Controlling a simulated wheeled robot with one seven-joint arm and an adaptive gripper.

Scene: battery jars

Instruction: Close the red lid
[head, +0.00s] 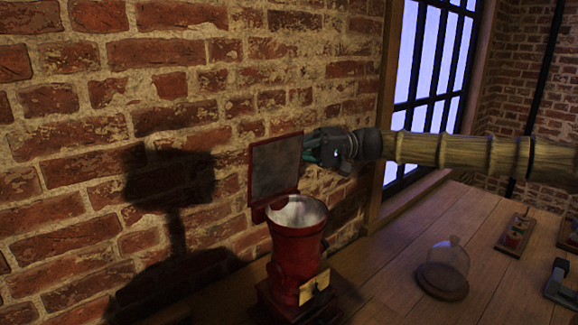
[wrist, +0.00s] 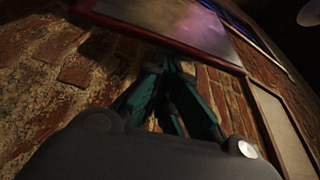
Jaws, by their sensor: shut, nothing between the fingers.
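The red lid (head: 275,168) stands open and upright at the back of the red jar (head: 297,245) in the head view, its grey inner face toward the camera. The jar's round mouth is uncovered. My gripper (head: 310,148) is at the lid's upper right edge, with its fingers close to or behind that edge; I cannot tell if they touch. In the wrist view the lid (wrist: 185,25) crosses the top of the picture, just beyond my gripper (wrist: 168,65). The dark green fingers are shut with nothing between them.
A brick wall (head: 130,120) stands close behind the lid and jar. On the wooden table (head: 400,240) to the right are a glass dome (head: 446,265), a small tray with red items (head: 514,236) and a dark metal clamp-like object (head: 563,284). A barred window (head: 430,70) is at the back.

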